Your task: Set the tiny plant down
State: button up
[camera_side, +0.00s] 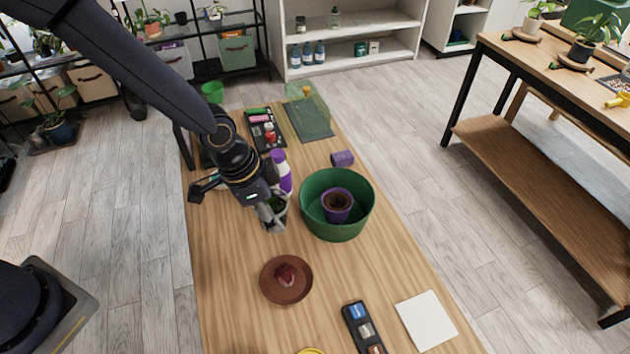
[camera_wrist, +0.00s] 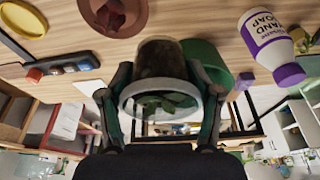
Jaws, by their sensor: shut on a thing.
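My gripper (camera_side: 272,218) is shut on the tiny plant (camera_side: 279,203) and holds it over the table, left of the green tub. In the wrist view the gripper (camera_wrist: 160,85) has a finger on each side of the plant's pot (camera_wrist: 160,62). The pot has a pale rim, and green leaves (camera_wrist: 168,102) show inside it. In the side view the gripper hides much of the plant. The gap between the pot and the table is hard to judge.
A green tub (camera_side: 313,222) holds a purple pot (camera_side: 337,206) of soil. A brown saucer (camera_side: 270,292) with a reddish lump lies nearer the front. A soap bottle (camera_side: 281,172) stands close behind the gripper. A purple cup (camera_side: 342,158), a black tray (camera_side: 354,313) and a white sheet (camera_side: 426,320) lie around.

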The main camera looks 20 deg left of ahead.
jog(key=s+d+r+m, duration=0.1)
jog(key=d+m, duration=0.2)
jog(key=d, duration=0.6)
jog(key=m+g, duration=0.1)
send_over(398, 273)
jog(key=s+a, duration=0.1)
jog(key=shift+h, duration=0.3)
jog(key=f, duration=0.9)
jog(key=shift+a, duration=0.2)
jog(key=shift+w+d+f, duration=0.2)
jog(key=shift+w+f, duration=0.05)
jog(key=shift+f, duration=1.7)
jog(key=shift+f, duration=0.2)
jog(key=o, duration=1.2)
